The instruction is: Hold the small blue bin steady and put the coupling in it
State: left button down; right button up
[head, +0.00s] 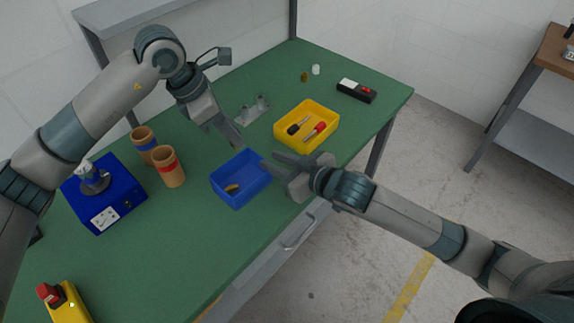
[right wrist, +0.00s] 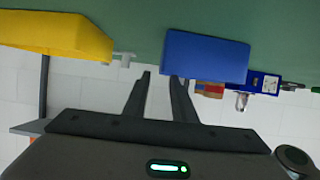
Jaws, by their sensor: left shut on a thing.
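The small blue bin (head: 251,194) stands on the green table near its front edge. A small brass-coloured piece (head: 232,188), which looks like the coupling, lies on the bin's floor. My left gripper (head: 241,147) is at the bin's back wall, shut on its rim. My right gripper (head: 268,162) is at the bin's right side, its fingers apart with nothing between them. In the right wrist view the open fingers (right wrist: 162,75) point toward the blue bin (right wrist: 205,57), which appears upside down.
A yellow bin (head: 322,119) with screwdrivers stands right of the blue bin. Two orange-brown cups (head: 172,168) and a blue device (head: 105,195) are on the left. A grey fixture (head: 254,110) stands behind. A black box (head: 356,91) lies farther right.

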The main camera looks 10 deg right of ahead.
aim_at(261, 157)
jog(key=shift+x, duration=2.1)
jog(key=shift+c, duration=0.7)
grip_shut()
